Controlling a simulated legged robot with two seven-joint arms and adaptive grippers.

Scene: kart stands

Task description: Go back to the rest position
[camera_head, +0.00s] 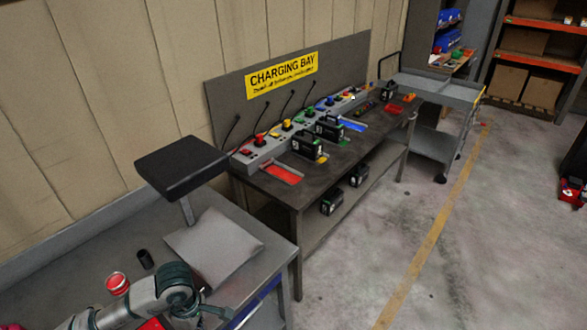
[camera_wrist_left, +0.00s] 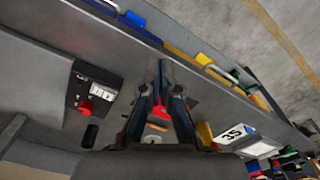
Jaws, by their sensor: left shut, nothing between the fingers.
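My left arm comes in from the lower left in the camera_head view, over the near grey bench (camera_head: 90,262). My left gripper (camera_wrist_left: 160,68) points over a grey surface in the left wrist view. Its two dark fingers come together at the tips with nothing held. A red part shows between the finger bases. In the camera_head view the fingers are mostly hidden behind the wrist. My right arm and gripper are not in view.
A black pad on a post (camera_head: 180,165) rises behind. The charging bench (camera_head: 270,187) holds several battery packs.

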